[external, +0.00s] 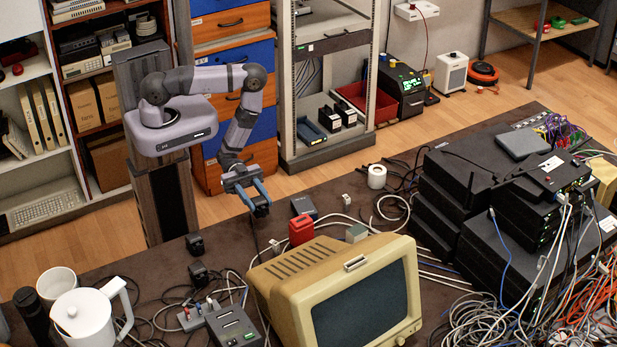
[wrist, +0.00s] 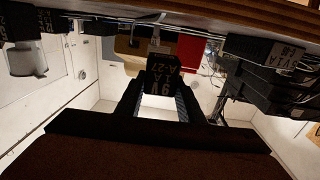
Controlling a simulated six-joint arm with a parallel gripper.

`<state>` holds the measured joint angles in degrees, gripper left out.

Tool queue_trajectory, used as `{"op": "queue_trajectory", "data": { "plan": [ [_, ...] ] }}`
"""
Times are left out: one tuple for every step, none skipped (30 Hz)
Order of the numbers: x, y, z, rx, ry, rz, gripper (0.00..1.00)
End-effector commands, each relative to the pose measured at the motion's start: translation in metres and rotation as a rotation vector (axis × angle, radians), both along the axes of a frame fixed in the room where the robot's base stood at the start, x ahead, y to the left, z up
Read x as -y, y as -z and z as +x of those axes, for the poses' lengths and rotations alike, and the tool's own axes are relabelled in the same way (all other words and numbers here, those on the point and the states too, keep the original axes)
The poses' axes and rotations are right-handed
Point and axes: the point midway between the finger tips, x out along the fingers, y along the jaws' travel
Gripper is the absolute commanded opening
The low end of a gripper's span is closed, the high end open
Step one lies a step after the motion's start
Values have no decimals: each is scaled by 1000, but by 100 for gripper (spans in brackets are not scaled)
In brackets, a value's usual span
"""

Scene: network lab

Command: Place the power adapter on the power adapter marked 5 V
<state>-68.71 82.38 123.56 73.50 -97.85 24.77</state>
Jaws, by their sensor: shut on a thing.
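My gripper (external: 257,195) is shut on a black power adapter (external: 261,210) and holds it above the dark table. In the wrist view my gripper (wrist: 160,105) has its fingers on both sides of this held adapter (wrist: 161,83), whose label seems to read 9 V. Two black adapters (external: 194,244) (external: 198,272) sit at the table's left, apart from my gripper. Another dark block (external: 303,206) stands just right of my gripper.
A red block (external: 301,231) and a beige monitor (external: 345,290) stand in front of my gripper. A power strip (external: 200,312), loose cables, a white jug (external: 90,315) and a mug (external: 57,283) crowd the front left. Stacked black network boxes (external: 480,185) fill the right.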

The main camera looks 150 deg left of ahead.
Motion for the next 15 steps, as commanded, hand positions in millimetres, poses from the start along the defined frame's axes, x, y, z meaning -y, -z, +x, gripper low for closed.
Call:
{"op": "queue_trajectory", "data": {
  "plan": [
    [0,-15,0,1,0,1,8],
    [0,-20,0,1,0,1,8],
    [0,-26,0,1,0,1,8],
    [0,-30,0,1,0,1,8],
    [0,-34,0,1,0,1,8],
    [0,-38,0,1,0,1,8],
    [0,-42,0,1,0,1,8],
    [0,-44,0,1,0,1,8],
    [0,-48,0,1,0,1,8],
    [0,-50,0,1,0,0,8],
    [0,-52,0,1,0,0,8],
    [0,-53,0,1,0,0,8],
    [0,-54,0,1,0,0,8],
    [0,-55,0,1,0,0,8],
    [0,-56,0,1,0,0,8]
  ]
}}
